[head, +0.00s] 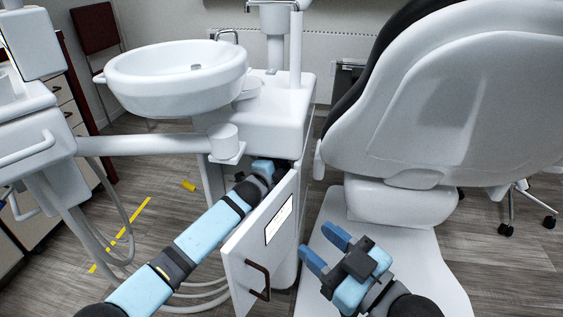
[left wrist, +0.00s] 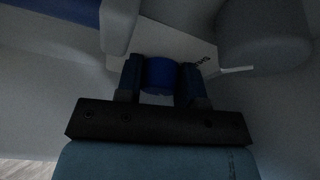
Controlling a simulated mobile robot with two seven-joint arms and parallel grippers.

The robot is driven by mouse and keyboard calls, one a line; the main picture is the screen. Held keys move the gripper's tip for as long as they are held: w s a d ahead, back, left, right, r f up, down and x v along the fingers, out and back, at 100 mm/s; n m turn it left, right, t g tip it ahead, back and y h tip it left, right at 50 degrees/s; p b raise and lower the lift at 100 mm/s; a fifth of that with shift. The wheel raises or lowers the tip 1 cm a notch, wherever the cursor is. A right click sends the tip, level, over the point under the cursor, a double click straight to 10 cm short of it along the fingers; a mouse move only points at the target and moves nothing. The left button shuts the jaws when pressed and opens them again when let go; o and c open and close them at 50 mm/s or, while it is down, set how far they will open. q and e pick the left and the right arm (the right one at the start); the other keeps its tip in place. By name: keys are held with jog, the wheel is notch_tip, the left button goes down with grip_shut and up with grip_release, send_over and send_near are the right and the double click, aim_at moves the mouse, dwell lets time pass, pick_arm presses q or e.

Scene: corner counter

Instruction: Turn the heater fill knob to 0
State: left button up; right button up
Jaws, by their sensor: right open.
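A blue round knob (left wrist: 161,72) shows in the left wrist view, in the dim inside of the cabinet. My left gripper (left wrist: 160,88) has one dark finger on each side of it, close against its sides. A white plate with dark lettering (left wrist: 200,60) lies behind the knob; the lettering is too small and dark to read. In the head view my left arm reaches into the white cabinet (head: 262,128) under the basin, and its fingertips are hidden. My right gripper (head: 324,249) is open and empty, to the right of the cabinet door.
The cabinet door (head: 250,238) stands open, with a dark handle (head: 260,282) low on it. The basin (head: 178,72) is above my left arm. The dental chair (head: 440,110) fills the right side. Hoses (head: 118,225) hang at left. A red chair (head: 94,27) stands at the back.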

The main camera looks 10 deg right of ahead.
pick_arm(q)
jog(key=shift+n, duration=0.7)
jog(key=shift+c, duration=0.4)
jog(key=shift+n+t, duration=0.6)
jog(key=shift+n, duration=0.2)
jog(key=n+t, duration=0.1)
jog(key=n, duration=0.2)
jog(key=o, duration=0.9)
